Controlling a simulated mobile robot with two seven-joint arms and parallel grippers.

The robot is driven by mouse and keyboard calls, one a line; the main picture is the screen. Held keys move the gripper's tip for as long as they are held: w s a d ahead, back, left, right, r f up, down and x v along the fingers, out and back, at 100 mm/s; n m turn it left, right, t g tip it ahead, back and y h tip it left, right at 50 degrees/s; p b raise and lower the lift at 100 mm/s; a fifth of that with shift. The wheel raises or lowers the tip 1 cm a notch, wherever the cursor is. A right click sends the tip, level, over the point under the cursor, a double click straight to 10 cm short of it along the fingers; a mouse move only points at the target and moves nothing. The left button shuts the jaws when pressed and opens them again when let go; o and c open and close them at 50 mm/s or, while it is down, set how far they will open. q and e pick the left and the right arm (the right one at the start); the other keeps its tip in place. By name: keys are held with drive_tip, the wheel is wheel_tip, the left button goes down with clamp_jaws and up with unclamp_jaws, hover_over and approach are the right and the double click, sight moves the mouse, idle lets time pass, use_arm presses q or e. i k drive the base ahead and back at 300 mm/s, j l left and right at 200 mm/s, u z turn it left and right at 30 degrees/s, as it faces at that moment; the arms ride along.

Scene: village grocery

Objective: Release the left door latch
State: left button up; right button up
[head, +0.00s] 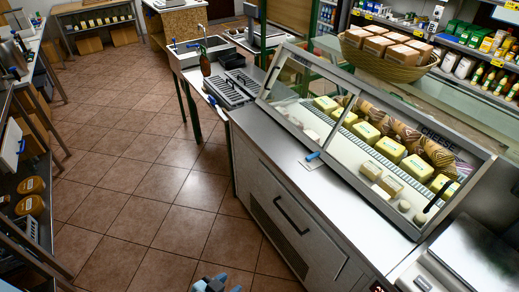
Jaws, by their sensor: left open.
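The glass cheese case (335,130) stands on a steel counter at the right. A black handle (436,196) shows at its right glass, and another dark handle (346,108) shows further left. A small blue-ended piece (313,156) lies at the case's lower front edge; I cannot tell if it is a latch. The cabinet front below has a black bar handle (293,215). No left door latch can be made out for certain. My left gripper (213,285) shows only at the bottom edge, open, low over the floor and apart from the cabinet. My right gripper is not in view.
The tiled floor (130,190) left of the counter is clear. Shelves with round cheeses (30,186) stand at the left edge. A sink (190,52) stands beyond the counter.

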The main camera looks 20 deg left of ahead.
sight(309, 158)
drive_tip(key=u, duration=0.25)
drive_tip(key=i+j+u, duration=0.15)
drive_tip(key=i+u, duration=0.15)
drive_tip(key=i, duration=0.35)
drive_tip(key=i+u, duration=0.3)
drive_tip(key=i, duration=0.35)
